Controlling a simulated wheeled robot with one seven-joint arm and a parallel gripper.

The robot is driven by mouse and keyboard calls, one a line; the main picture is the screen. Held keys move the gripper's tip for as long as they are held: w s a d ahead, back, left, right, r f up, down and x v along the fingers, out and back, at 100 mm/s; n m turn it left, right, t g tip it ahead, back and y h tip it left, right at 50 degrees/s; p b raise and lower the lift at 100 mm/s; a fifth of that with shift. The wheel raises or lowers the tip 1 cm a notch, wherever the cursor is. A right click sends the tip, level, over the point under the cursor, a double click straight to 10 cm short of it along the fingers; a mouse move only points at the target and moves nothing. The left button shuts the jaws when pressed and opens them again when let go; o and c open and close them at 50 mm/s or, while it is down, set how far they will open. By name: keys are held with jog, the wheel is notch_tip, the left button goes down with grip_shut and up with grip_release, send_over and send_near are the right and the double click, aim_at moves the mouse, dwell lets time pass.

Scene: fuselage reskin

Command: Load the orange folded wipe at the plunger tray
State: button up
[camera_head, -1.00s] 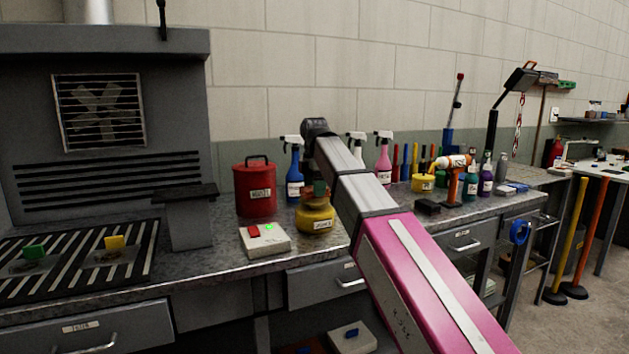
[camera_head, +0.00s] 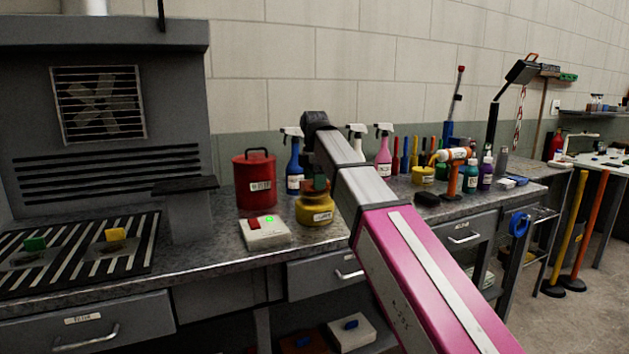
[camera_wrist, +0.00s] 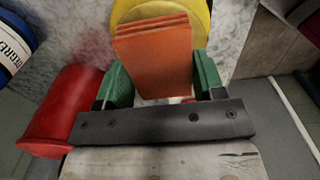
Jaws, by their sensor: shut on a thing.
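The orange folded wipe (camera_wrist: 155,62) is between the green fingers of my gripper (camera_wrist: 160,84) in the wrist view, with its folded layers showing at the top edge. My gripper is shut on it. In the head view my gripper (camera_head: 317,187) is right at the top of a yellow can (camera_head: 316,211) with a white label, on the metal bench. The yellow can also shows in the wrist view (camera_wrist: 201,14), behind the wipe. The wipe covers most of the can's top, so I cannot tell whether the two touch.
A white box (camera_head: 266,236) with a red and a green part stands left of the yellow can. A red can (camera_head: 254,182) and a blue spray bottle (camera_head: 294,170) stand behind. A slatted grate (camera_head: 70,265) holds green and yellow pieces. More bottles stand right of my arm.

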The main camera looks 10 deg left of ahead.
jog(key=shift+f, duration=0.7)
dwell(1.1)
jog(key=shift+r, duration=3.55)
jog(key=shift+s, duration=0.15)
